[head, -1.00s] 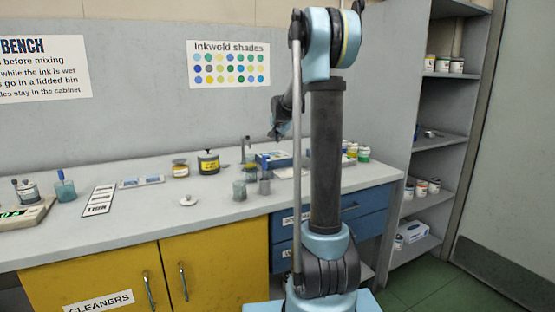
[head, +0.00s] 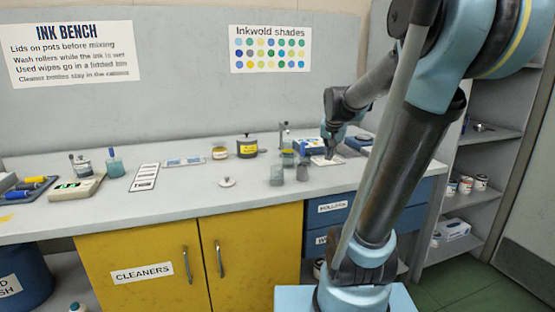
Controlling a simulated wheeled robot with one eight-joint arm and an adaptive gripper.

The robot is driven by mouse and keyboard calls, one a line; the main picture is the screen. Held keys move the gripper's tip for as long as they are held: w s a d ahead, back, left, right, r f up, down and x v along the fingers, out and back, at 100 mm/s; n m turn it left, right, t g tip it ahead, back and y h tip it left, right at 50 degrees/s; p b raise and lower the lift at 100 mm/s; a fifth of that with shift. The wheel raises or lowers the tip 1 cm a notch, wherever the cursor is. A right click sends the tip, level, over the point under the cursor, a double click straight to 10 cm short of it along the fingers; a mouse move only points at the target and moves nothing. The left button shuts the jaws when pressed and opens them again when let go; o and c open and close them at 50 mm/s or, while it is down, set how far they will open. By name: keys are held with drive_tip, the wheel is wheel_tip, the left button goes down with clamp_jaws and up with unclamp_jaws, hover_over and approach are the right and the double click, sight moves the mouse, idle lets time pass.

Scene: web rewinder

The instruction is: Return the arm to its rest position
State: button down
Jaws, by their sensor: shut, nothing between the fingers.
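My arm rises from its light-blue base in the right half of the head view and leans to the right. Its upper joint runs toward the top right edge, and the forearm comes back down to the left. My gripper (head: 329,152) points down over the back right of the grey bench (head: 210,195), small and dark in the picture. It looks shut and empty. It is close above or at a white pad (head: 327,161); I cannot tell whether it touches it.
A blue box (head: 308,146), small jars (head: 277,174) and a metal stand (head: 284,134) are close around my gripper. A black pot (head: 247,147) is further left. Shelves (head: 480,195) stand to the right. The bench's front middle is mostly clear.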

drive_tip(key=s+f+n+g, duration=0.1)
drive_tip(key=s+f, duration=0.4)
drive_tip(key=s, duration=0.4)
drive_tip(key=s+f+n+g, duration=0.1)
drive_tip(key=s+f, duration=0.3)
drive_tip(key=s, duration=0.5)
drive_tip(key=s+f+n+g, duration=0.1)
drive_tip(key=s+f+n, duration=0.2)
drive_tip(key=s, duration=0.6)
wheel_tip(320, 180, down, 3)
drive_tip(key=shift+a+r+g+y, duration=0.15)
drive_tip(key=shift+a+g+y, duration=0.15)
drive_tip(key=shift+a+y, duration=0.15)
drive_tip(key=shift+w+f, duration=0.2)
drive_tip(key=shift+w, duration=0.15)
